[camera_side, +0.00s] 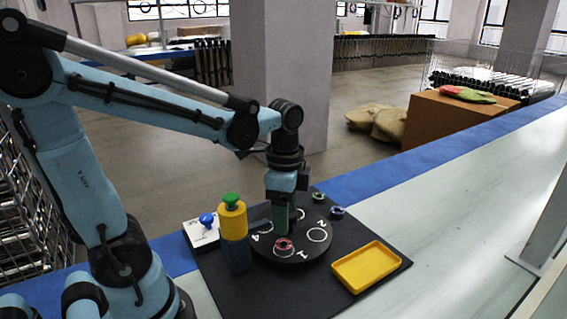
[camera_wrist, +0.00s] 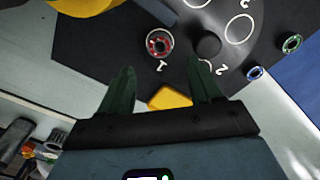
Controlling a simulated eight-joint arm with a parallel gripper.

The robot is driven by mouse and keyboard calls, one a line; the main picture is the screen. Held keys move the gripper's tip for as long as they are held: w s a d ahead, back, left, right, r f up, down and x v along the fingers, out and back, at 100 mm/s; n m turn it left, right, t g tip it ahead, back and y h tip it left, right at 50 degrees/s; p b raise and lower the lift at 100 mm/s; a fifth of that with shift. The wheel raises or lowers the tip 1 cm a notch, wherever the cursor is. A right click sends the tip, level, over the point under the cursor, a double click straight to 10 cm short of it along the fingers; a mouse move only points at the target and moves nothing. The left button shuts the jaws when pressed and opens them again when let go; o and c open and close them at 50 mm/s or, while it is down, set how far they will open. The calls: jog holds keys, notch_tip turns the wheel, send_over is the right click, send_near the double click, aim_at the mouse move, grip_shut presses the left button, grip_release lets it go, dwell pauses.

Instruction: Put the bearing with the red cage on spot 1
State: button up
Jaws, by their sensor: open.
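The bearing with the red cage (camera_side: 284,244) lies on the black numbered disc (camera_side: 283,260), beside the numeral 1. The wrist view also shows this bearing (camera_wrist: 159,43) next to the 1, apparently over that spot's ring; how well it is centred is unclear. My gripper (camera_side: 283,232) points down over the disc, just behind the bearing in the side view. In the wrist view my gripper (camera_wrist: 161,63) is open, its green fingers apart with nothing between them. My gripper hides the disc's middle in the side view.
A green bearing (camera_side: 318,198) and a blue bearing (camera_side: 337,212) lie off the disc. A yellow tray (camera_side: 367,267) sits at the front right of the black mat. A yellow cylinder (camera_side: 232,222) with a green top stands left of the disc, near a blue-knobbed white box (camera_side: 201,233).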

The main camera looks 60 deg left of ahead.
jog(key=d+n+t, duration=0.1)
jog(key=n+t, duration=0.1)
jog(key=n, duration=0.1)
jog(key=d+r+n+t, duration=0.1)
jog(key=n+t, duration=0.1)
jog(key=n, duration=0.1)
jog(key=r+n+t, duration=0.1)
jog(key=n+t, duration=0.2)
jog(key=shift+d+r, duration=0.25)
jog(key=shift+d, duration=0.15)
